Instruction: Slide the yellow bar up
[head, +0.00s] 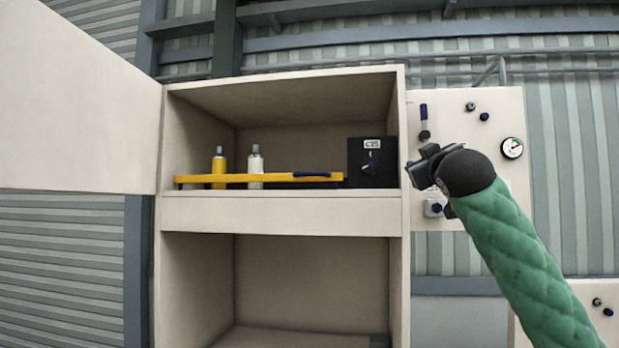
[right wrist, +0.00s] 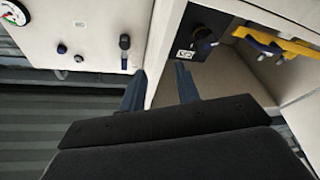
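The yellow bar (head: 268,178) lies level across the front of the upper compartment in the head view, low in the opening. A dark blue handle (head: 312,174) sits on its right part. In the right wrist view the bar (right wrist: 290,46) shows at the upper right, with the blue handle (right wrist: 262,43). My right gripper (head: 424,166) is to the right of the compartment, in front of the side panel, apart from the bar. In the right wrist view its two fingers (right wrist: 160,72) are spread with nothing between them. My left gripper is not in view.
A yellow bottle (head: 219,170) and a white bottle (head: 255,160) stand behind the bar. A black box (head: 372,163) with a knob sits at its right end. The cabinet door (head: 75,100) is open at the left. The side panel (head: 465,110) carries a gauge (head: 512,148) and knobs.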

